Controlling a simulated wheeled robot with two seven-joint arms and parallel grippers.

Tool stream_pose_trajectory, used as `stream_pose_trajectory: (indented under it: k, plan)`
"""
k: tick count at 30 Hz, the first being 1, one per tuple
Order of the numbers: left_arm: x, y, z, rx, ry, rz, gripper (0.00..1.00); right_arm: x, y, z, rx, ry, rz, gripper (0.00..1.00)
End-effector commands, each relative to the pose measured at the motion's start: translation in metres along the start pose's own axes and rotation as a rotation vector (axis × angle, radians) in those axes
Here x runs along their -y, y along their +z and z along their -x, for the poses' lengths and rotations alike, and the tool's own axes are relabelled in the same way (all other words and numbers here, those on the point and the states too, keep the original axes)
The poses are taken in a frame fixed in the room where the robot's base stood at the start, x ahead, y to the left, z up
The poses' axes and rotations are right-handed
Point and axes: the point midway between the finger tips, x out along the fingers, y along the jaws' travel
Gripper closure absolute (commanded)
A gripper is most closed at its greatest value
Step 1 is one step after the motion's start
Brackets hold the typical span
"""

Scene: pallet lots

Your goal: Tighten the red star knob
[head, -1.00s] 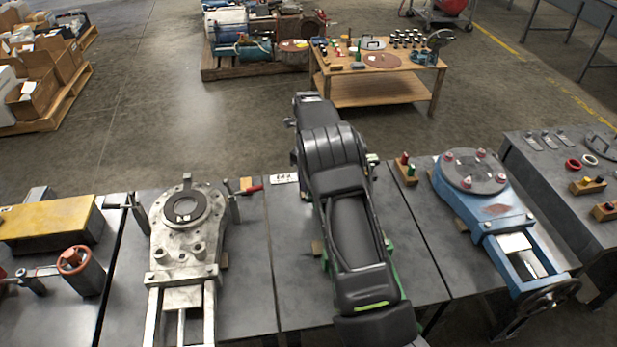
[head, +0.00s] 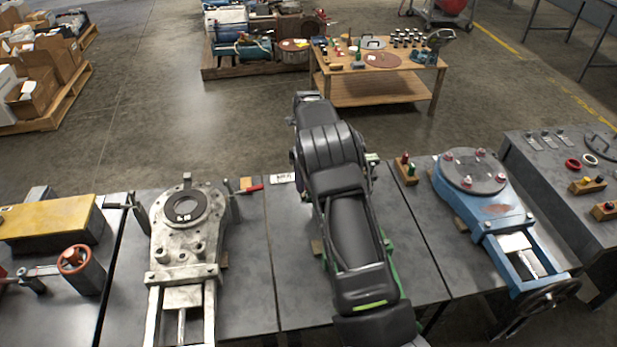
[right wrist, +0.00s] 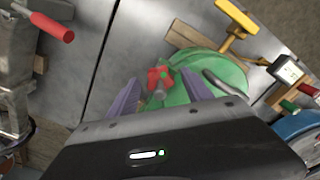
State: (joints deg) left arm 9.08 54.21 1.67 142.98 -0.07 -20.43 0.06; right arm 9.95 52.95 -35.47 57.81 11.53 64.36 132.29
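The red star knob (right wrist: 158,78) shows in the right wrist view on a green round fixture (right wrist: 215,72). My right gripper (right wrist: 160,94) has its two purple fingers spread, one on each side of the knob, with visible gaps. I cannot tell how deep the knob sits between them. In the head view my right arm reaches over the middle bench and hides the knob and gripper; only green edges of the fixture (head: 392,262) show beside the arm. My left gripper is not in view.
A grey valve body (head: 183,250) stands left of the arm and a blue one (head: 490,225) to the right. A yellow T-handle (right wrist: 235,17) stands beyond the green fixture. A red-handled tool (right wrist: 52,27) lies left in the wrist view.

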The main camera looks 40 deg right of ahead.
Motion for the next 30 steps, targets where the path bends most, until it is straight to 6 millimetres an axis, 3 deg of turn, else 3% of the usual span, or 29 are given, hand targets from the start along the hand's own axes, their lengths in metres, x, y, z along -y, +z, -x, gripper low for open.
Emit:
stream_pose_trajectory:
  k: [10, 24, 30]
  plan:
    - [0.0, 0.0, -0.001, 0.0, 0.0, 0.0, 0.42, 0.0, 0.0, 0.006, -0.001, 0.0, 0.001, 0.42]
    - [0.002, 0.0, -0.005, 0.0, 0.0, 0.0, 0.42, 0.001, 0.0, 0.072, 0.001, -0.001, -0.001, 0.42]
    - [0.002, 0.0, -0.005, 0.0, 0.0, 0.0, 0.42, 0.0, 0.0, 0.078, -0.001, 0.001, 0.0, 0.42]
